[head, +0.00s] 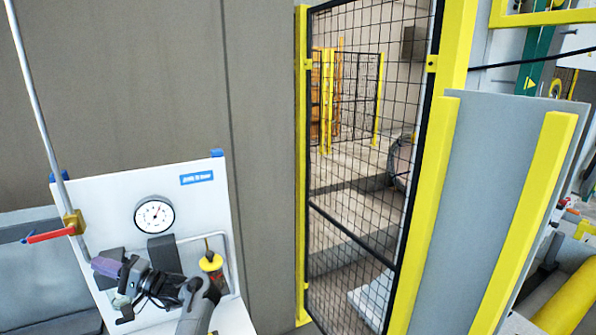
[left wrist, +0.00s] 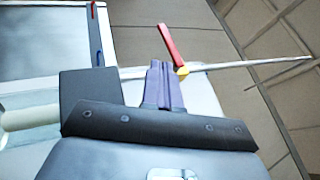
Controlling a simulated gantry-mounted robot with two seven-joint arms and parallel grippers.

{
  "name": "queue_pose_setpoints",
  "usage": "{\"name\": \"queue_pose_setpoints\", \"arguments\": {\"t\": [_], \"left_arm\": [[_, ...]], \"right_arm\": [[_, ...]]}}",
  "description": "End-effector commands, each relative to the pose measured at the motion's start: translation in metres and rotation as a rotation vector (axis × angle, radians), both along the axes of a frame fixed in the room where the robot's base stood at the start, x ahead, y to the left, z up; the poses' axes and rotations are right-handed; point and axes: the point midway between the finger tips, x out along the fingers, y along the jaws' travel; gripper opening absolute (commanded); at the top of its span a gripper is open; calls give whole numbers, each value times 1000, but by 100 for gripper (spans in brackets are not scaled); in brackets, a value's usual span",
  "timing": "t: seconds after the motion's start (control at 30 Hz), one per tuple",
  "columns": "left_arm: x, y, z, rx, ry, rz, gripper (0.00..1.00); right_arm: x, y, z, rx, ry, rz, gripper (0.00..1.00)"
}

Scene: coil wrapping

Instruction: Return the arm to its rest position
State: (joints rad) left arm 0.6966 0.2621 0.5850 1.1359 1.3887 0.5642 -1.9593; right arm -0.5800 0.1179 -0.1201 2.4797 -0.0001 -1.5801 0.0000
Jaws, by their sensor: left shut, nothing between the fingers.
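My left gripper (head: 98,265) is at the lower left of the head view, in front of a white panel (head: 196,210). Its purple fingers also show in the left wrist view (left wrist: 160,66). They are together, with nothing held between them. In the left wrist view, the fingertips appear close to a red valve lever (left wrist: 170,42) on a brass fitting (left wrist: 182,70). I cannot tell whether they touch. In the head view the red lever (head: 50,235) is up and left of the fingers, apart from them. My right gripper is not in view.
A round gauge (head: 154,215) is on the white panel, above my left wrist. A yellow and red handled tool (head: 211,263) is right of the wrist. A grey pipe (head: 35,100) rises at the left. A mesh fence (head: 360,150) with yellow posts stands in the middle.

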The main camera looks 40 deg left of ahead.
Motion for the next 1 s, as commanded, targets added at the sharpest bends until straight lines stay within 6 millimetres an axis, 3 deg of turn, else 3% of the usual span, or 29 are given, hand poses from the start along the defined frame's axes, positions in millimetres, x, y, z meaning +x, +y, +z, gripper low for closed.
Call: {"name": "queue_pose_setpoints", "arguments": {"t": [0.13, 0.27, 0.43, 0.53, 0.67, 0.8, 0.9, 1.0], "left_arm": [[-9, -17, -23, 54, 166, -61, 0], [-6, -35, -38, 101, 269, -215, 0], [16, -67, -74, 40, 269, -597, 0], [35, -103, -106, -95, 200, -884, 0], [56, -182, -156, -407, 45, -1242, 0], [56, -280, -195, -807, -138, -1464, 0], [43, -354, -208, -1111, -261, -1526, 0], [22, -425, -207, -1413, -374, -1505, 0]], "right_arm": [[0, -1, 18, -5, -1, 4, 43], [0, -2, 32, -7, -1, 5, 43], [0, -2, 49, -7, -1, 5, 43], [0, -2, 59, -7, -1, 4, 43], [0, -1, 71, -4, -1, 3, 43], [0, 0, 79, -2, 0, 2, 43], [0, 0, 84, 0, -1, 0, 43], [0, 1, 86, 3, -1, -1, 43]]}}
